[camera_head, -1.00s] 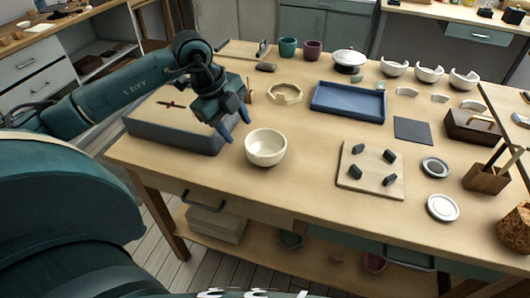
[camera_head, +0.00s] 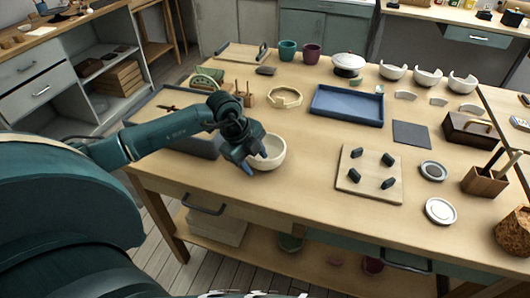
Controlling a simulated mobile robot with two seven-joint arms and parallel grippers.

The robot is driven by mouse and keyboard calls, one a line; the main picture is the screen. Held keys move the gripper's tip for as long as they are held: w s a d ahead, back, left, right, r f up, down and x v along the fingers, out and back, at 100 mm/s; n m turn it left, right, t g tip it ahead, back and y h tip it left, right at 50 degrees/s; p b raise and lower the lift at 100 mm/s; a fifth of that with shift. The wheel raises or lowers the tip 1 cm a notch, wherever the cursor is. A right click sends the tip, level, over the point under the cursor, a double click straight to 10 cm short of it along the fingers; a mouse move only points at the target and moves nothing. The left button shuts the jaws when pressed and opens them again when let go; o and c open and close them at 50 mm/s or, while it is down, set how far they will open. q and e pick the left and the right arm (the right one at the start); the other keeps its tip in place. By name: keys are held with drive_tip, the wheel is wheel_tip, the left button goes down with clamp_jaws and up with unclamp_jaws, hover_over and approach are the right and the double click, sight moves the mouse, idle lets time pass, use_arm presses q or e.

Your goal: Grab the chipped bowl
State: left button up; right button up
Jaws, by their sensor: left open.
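A cream bowl (camera_head: 272,158) stands upright near the front edge of the workbench. I cannot make out a chip on its visible rim. My left gripper (camera_head: 254,162) is at the bowl's left rim, pointing down, with its jaws open. It hides the bowl's left side, and I cannot tell whether a finger touches the rim. My right gripper is not in view.
A board with dark pegs (camera_head: 369,193) is right of the bowl. The bench between bowl and board is clear.

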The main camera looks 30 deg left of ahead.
use_arm(q)
drive_tip(key=c, duration=1)
